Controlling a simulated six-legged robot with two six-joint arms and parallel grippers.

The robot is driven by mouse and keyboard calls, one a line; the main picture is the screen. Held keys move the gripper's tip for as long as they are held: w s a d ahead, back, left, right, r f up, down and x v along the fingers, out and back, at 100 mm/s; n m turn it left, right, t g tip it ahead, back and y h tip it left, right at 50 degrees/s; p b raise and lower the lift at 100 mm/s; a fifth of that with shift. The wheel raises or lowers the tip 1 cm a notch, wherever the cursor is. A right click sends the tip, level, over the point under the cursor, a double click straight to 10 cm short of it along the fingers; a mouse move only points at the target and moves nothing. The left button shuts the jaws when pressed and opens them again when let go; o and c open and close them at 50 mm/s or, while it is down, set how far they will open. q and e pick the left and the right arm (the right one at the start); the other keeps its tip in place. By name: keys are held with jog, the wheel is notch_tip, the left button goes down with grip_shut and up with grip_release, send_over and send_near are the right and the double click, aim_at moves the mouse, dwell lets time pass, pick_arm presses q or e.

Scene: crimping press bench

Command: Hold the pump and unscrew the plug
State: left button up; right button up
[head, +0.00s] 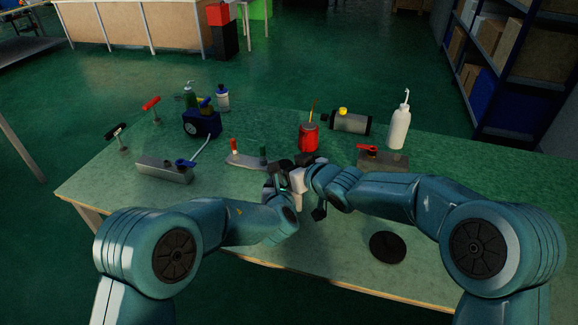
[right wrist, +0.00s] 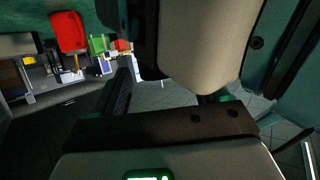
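A dark grey cylinder with a bright yellow cap on top, apparently the pump (head: 368,124) with its plug (head: 343,110), lies on its side at the back of the bench in the head view. Both grippers are in front of it, close together over the middle of the bench, and neither touches it. My right gripper (head: 308,185) has its dark fingers spread apart. In the right wrist view a pale rounded body shows close to them. My left gripper (head: 279,178) is beside the right one, overlapping it in the picture; its fingers are too dark and crowded to read.
A red can (head: 308,138) holding thin sticks stands left of the pump. A white bottle (head: 400,124) stands right of it. A grey block with a red lever (head: 381,159) is in front. A blue device (head: 203,124) stands left. A black disc (head: 387,247) lies near the front edge.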

jog(key=v, duration=1.1)
jog(key=shift+s+d+r, duration=0.2)
jog(key=shift+s+d, duration=0.1)
jog(key=shift+s, duration=0.05)
jog(key=c, duration=0.3)
jog(key=x, duration=1.1)
jog(key=shift+w+a, duration=0.15)
grip_shut()
